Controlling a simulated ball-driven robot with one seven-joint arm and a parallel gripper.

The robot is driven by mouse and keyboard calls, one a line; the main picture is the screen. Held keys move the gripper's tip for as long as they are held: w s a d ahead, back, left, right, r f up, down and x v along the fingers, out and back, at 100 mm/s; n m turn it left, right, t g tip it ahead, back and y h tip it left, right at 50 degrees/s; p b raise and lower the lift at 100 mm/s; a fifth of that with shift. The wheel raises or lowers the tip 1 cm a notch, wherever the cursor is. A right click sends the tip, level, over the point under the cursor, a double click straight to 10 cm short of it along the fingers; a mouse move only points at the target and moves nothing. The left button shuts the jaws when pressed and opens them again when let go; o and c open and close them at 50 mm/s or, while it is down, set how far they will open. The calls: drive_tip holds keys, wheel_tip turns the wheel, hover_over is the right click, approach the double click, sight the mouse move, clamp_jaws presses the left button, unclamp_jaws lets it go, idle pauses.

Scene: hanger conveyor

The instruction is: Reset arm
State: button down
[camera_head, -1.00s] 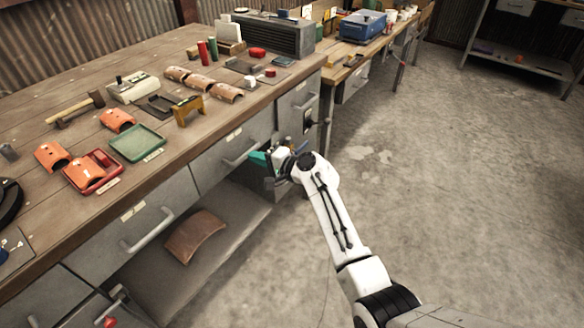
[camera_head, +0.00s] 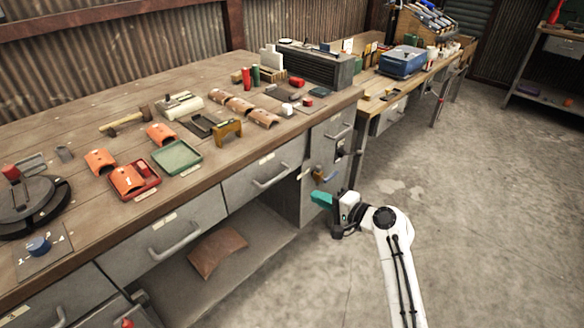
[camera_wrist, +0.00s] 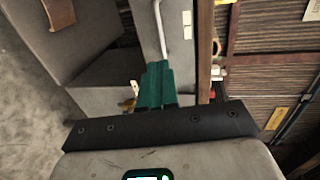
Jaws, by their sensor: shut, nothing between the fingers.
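My gripper (camera_head: 322,200) has teal fingers and is shut and empty. In the head view it hangs in the air in front of the workbench's right end, below the tabletop and beside the cabinet (camera_head: 318,150). My white arm reaches up to it from the bottom right. In the wrist view the teal fingers (camera_wrist: 155,85) lie together, with a grey drawer front and its pale handle (camera_wrist: 160,25) beyond them. I cannot tell from the wrist view how close the fingertips are to the cabinet.
The workbench (camera_head: 75,150) holds orange curved pieces (camera_head: 127,180), a green tray (camera_head: 177,157), a hammer (camera_head: 125,122) and a dark grey box (camera_head: 318,65). A brown curved piece (camera_head: 217,252) lies on the lower shelf. The concrete floor (camera_head: 470,190) at right is clear.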

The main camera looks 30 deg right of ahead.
drive_tip(key=s+a+f+n+g+h+p, duration=0.1)
drive_tip(key=s+a+f+n+g, duration=0.35)
drive_tip(key=s, duration=0.45)
drive_tip(key=s+a+f+n+g+p, duration=0.1)
drive_tip(key=s+a+f+n+g, duration=0.3)
drive_tip(key=s, duration=0.5)
drive_tip(key=s+d+n+g+h, duration=0.1)
drive_tip(key=s+n+g+h, duration=0.1)
drive_tip(key=s, duration=0.8)
drive_tip(key=s+d+r+n+g+h+p, duration=0.1)
drive_tip(key=s+d+n+g+h, duration=0.1)
drive_tip(key=s, duration=0.9)
drive_tip(key=shift+d+n+g+h, duration=0.3)
drive_tip(key=shift+n+g+h, duration=0.1)
drive_tip(key=shift+n+g, duration=0.15)
